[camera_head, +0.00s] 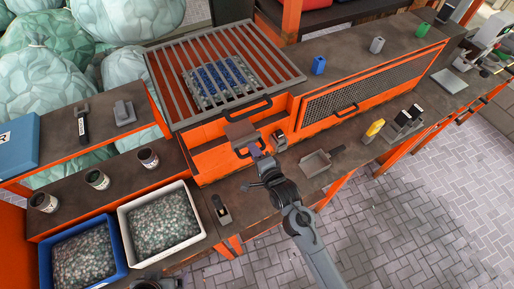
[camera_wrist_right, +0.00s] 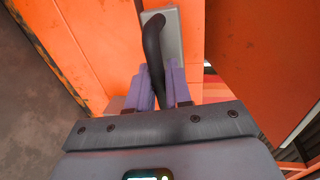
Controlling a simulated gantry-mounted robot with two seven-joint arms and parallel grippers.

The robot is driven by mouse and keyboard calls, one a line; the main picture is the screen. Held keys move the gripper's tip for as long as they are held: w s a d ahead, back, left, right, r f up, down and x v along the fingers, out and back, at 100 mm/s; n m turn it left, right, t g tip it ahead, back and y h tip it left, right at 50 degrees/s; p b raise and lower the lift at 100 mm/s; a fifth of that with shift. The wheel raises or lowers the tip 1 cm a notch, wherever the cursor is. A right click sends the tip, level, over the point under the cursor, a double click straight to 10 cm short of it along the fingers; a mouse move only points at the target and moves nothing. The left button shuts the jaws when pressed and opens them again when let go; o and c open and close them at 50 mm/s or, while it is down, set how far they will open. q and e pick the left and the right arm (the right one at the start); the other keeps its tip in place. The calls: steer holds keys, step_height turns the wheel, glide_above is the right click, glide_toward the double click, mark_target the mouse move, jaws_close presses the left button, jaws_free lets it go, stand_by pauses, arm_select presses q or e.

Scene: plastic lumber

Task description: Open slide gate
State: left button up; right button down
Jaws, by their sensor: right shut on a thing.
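The slide gate (camera_head: 241,131) shows in the head view as a grey-brown plate at the front of the orange machine housing (camera_head: 208,135), below the barred grate. Its black handle shows in the right wrist view (camera_wrist_right: 153,50), curving out from a grey plate (camera_wrist_right: 173,38) on an orange surface. My right gripper (camera_head: 256,151) is at the gate's front, its arm reaching up from the lower right. In the wrist view its purple fingers (camera_wrist_right: 160,88) are closed around the lower part of the handle. My left gripper cannot be made out.
A barred grate (camera_head: 170,85) tops the housing. A mesh panel (camera_head: 365,85) with a handle is at right. A metal dustpan (camera_head: 315,163) lies on the bench beside my right arm. White (camera_head: 128,238) and blue (camera_head: 47,268) bins of shredded plastic stand at lower left.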

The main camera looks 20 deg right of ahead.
steer(key=c, duration=1.2)
jaws_free()
steer(key=shift+b+v, duration=0.95)
steer(key=shift+v, duration=4.4)
